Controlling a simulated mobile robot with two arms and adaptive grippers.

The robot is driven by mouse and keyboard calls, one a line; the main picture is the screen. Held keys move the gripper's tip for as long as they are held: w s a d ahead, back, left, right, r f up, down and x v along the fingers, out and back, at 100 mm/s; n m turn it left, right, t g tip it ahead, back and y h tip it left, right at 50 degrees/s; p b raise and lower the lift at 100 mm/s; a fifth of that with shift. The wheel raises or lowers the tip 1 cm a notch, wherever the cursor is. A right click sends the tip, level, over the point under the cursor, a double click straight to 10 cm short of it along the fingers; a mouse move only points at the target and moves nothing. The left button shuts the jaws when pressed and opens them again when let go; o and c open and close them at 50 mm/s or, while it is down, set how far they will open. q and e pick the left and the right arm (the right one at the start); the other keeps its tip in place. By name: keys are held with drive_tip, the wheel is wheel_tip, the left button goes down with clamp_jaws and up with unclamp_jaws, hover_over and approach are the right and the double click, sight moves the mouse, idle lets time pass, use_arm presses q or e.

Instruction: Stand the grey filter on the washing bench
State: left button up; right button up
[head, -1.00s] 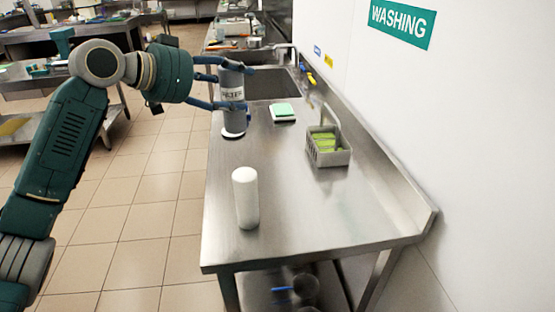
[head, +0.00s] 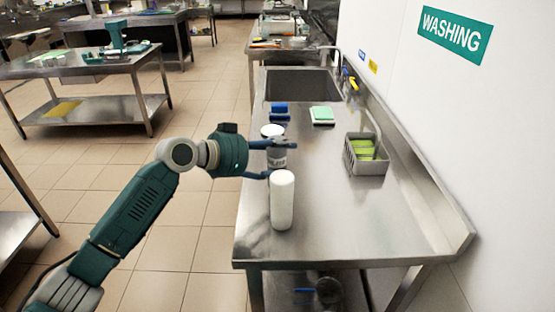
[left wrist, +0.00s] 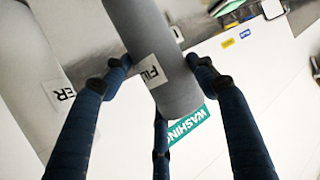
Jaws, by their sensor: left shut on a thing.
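The grey filter (head: 278,158) is a cylinder with a pale lettered label. My left gripper (head: 268,160) is shut around it above the washing bench (head: 350,215), just behind a white cylinder (head: 282,205) in the head view. The filter's lower end is hidden, so I cannot tell whether it touches the bench. In the left wrist view the filter (left wrist: 183,85) lies between the blue fingers of the gripper (left wrist: 160,85), its label partly readable. My right gripper is not in view.
A white disc (head: 272,131) lies on the bench behind the filter, with blue blocks (head: 279,110) beyond. A green-and-white pad (head: 322,115) and a grey basket with green items (head: 351,155) stand to the right. The sink (head: 300,85) is behind. The bench's front right is clear.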

use_arm(q)
drive_tip(key=shift+f, duration=0.8)
drive_tip(key=shift+f, duration=0.1)
drive_tip(key=o, duration=1.4)
drive_tip(key=shift+f, duration=0.1)
drive_tip(key=shift+o, duration=0.2)
